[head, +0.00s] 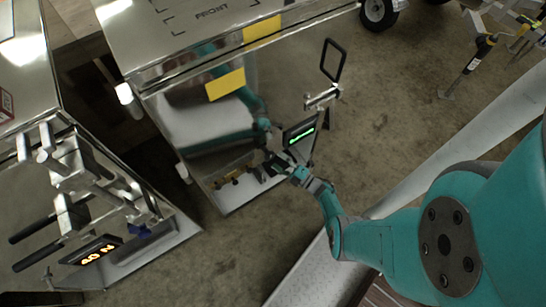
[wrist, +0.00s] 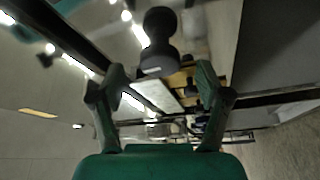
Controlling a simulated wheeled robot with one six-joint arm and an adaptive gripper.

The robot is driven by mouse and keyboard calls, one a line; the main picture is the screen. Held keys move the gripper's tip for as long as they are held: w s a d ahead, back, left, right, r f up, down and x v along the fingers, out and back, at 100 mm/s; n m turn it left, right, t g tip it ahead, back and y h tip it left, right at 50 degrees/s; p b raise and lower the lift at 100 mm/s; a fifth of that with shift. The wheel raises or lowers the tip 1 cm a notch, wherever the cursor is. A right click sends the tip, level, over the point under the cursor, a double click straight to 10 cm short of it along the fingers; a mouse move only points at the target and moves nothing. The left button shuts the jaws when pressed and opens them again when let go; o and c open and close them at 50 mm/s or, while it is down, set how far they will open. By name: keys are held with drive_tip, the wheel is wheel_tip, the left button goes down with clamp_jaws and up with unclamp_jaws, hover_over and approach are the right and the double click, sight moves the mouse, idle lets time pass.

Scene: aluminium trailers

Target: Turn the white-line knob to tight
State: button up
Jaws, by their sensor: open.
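In the wrist view a dark rounded knob (wrist: 160,35) with a small pale mark on its lower end shows just beyond my fingertips. I cannot tell for sure that the mark is the white line, or how the knob is turned. My gripper (wrist: 160,80) is open, its two green fingers standing apart below the knob, with nothing clearly held between them. In the head view my gripper (head: 277,165) is at the lower front of the middle aluminium trailer (head: 225,125), and it hides the knob there.
A green-lit display (head: 300,131) on a stand is close above my gripper. Another trailer at left carries clamps, black handles and a display (head: 90,250) reading 40 N.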

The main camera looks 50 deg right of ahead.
drive_tip(key=shift+s+d+f, duration=0.1)
drive_tip(key=shift+s+f, duration=0.1)
drive_tip(key=shift+s, duration=1.35)
drive_tip(key=s+a+r+m+g+h, duration=0.1)
drive_tip(key=s+a+r+m+h, duration=0.1)
drive_tip(key=s+a+r+m, duration=0.45)
drive_tip(key=s+a+r+m+h, duration=0.1)
drive_tip(key=s+a+h, duration=0.15)
drive_tip(key=a, duration=0.75)
drive_tip(key=s+a+r+m+g+y, duration=0.1)
drive_tip(key=s+a+r+m, duration=0.1)
drive_tip(key=s+r, duration=0.3)
drive_tip(key=s+a+r+m+g+y, duration=0.1)
drive_tip(key=s+r, duration=0.4)
drive_tip(key=r, duration=0.9)
drive_tip(key=s+a+r+m+g+y, duration=0.1)
drive_tip(key=s+a+r+m, duration=0.2)
drive_tip(key=r, duration=0.7)
drive_tip(key=s+m, duration=0.2)
drive_tip(key=s, duration=0.1)
drive_tip(key=shift+g, duration=0.3)
